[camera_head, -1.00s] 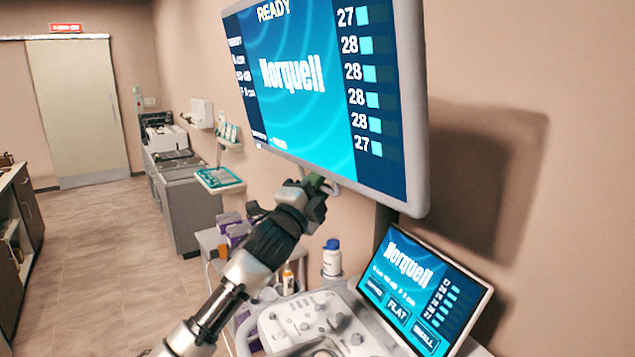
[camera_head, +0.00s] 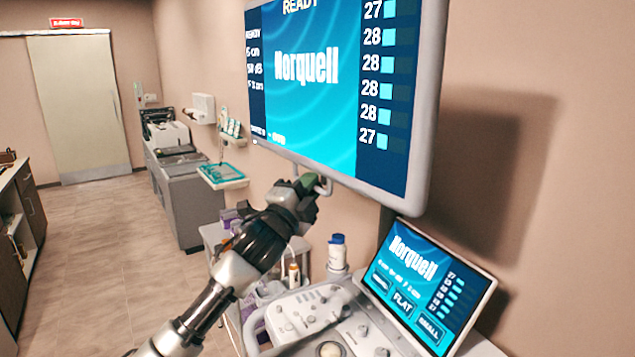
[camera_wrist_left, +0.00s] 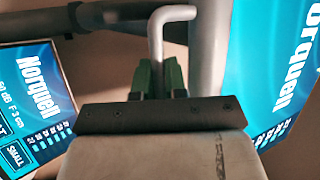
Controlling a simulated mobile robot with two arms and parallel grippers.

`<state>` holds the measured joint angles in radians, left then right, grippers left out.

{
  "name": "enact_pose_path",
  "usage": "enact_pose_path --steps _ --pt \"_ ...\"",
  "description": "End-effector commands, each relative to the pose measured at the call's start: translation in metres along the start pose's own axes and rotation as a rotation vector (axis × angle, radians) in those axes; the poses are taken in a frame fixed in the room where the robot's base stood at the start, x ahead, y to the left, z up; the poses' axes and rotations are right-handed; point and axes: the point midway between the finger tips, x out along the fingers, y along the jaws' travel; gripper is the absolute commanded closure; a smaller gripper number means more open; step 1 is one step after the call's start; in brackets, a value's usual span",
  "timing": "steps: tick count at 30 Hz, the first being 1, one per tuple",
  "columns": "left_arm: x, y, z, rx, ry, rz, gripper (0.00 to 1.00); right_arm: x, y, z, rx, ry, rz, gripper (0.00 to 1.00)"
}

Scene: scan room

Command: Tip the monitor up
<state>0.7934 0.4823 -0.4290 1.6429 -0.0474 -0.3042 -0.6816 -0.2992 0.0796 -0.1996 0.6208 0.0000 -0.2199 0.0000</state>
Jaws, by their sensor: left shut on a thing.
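The monitor (camera_head: 345,90) is the large wall-side screen reading "Norquell" at upper right in the head view. Its top edge is cut off by the frame. A pale bent handle (camera_head: 326,186) sticks out under its lower edge. My left gripper (camera_head: 309,184) is at that handle, just below the lower edge, and is shut on it. In the left wrist view the handle (camera_wrist_left: 157,45) runs down between the green fingertips (camera_wrist_left: 158,78), and part of the monitor (camera_wrist_left: 275,70) shows at right. My right gripper is not in view.
A smaller tilted touchscreen (camera_head: 425,283) stands below the monitor, beside a control panel (camera_head: 310,312) with knobs. A white bottle with a blue cap (camera_head: 337,253) stands behind the panel. A teal tray (camera_head: 222,174) is on the wall. The floor at left is open.

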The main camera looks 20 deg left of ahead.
Motion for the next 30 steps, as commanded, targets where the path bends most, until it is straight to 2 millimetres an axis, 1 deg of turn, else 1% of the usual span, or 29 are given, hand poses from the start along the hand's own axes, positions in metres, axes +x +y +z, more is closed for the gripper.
enact_pose_path --steps 3,5,6,7,8,17,20,23,27,30 --pt "0.0 0.001 0.001 -0.003 -0.001 0.002 1.0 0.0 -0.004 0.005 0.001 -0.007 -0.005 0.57" --pt "0.0 0.001 0.001 -0.004 -0.001 0.001 1.0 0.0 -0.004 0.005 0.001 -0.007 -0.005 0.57" --pt "0.0 0.001 0.001 -0.004 -0.002 0.001 0.84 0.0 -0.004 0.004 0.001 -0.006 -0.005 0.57" --pt "0.0 0.001 0.001 -0.003 -0.002 0.001 0.8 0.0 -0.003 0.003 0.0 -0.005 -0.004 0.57" --pt "0.0 0.001 0.001 -0.003 -0.002 0.001 0.78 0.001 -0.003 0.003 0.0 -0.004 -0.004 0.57" --pt "-0.002 0.0 0.0 -0.002 -0.001 -0.002 0.78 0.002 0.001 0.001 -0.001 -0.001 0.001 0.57" --pt "-0.012 0.002 0.001 -0.001 -0.002 -0.001 0.78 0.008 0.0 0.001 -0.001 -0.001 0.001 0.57" --pt "-0.03 0.004 0.001 0.0 -0.001 -0.001 0.78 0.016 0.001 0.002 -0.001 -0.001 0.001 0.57" --pt "-0.06 0.005 0.001 0.001 0.0 0.0 0.78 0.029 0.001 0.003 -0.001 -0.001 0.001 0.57" --pt "-0.079 0.005 0.001 0.0 -0.001 0.001 0.78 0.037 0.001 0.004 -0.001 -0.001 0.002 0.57"
